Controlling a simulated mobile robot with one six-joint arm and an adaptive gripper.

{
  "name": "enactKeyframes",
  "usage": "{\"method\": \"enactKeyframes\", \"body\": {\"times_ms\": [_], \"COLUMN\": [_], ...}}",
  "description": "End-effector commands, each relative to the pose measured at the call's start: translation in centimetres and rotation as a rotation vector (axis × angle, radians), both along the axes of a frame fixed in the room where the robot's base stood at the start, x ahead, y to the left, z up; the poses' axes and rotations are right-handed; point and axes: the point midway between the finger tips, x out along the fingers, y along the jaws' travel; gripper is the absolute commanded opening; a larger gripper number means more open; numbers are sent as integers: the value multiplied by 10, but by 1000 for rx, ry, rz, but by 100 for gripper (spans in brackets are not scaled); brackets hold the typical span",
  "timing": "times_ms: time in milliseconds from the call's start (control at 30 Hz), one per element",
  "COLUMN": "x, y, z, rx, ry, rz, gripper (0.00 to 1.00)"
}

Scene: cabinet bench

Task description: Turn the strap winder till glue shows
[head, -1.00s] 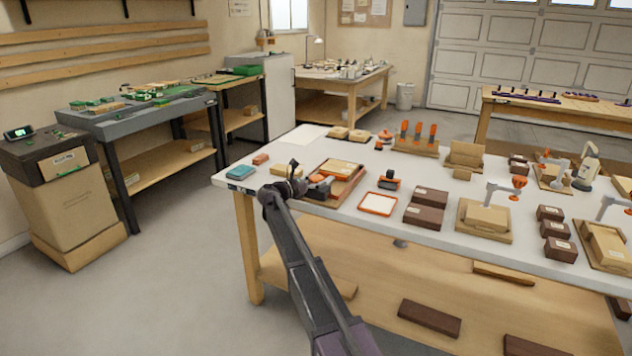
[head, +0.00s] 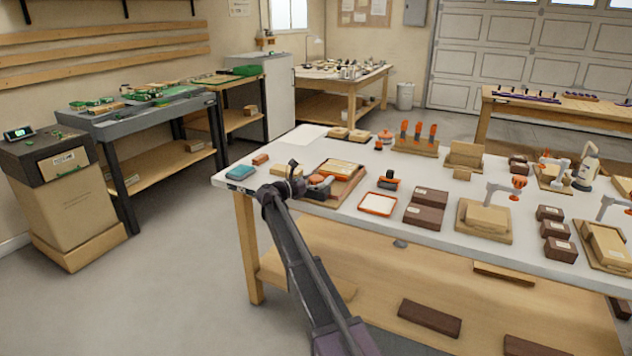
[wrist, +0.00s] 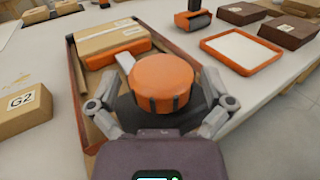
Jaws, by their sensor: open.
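In the wrist view, an orange round knob (wrist: 162,82) on a dark base, apparently the strap winder, sits in the near part of a brown-edged wooden tray (wrist: 78,85). My gripper (wrist: 163,106) is open, with one finger on each side of the knob. I cannot tell whether the fingers touch it. Beyond the knob, a cardboard block (wrist: 110,38) with an orange band lies in the tray. In the head view my gripper (head: 318,183) is small and low over the tray (head: 348,186) at the bench's left end. I see no glue that I can identify.
A white pad in an orange frame (wrist: 242,50) lies right of the tray, with dark brown boxes (wrist: 289,31) beyond. A box labelled G2 (wrist: 22,109) stands left of the tray. Bare white bench top (wrist: 35,55) shows at the left.

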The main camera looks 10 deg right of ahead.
Motion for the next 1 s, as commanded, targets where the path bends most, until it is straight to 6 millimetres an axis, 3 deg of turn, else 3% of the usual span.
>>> {"method": "enactKeyframes", "body": {"times_ms": [267, 700, 1000], "x": [-8, -34, -45], "y": [17, 80, 106], "z": [0, 0, 0], "rx": [0, 0, 0], "ry": [0, 0, 0], "rz": [1, 2, 1], "gripper": [100, 100, 100]}}
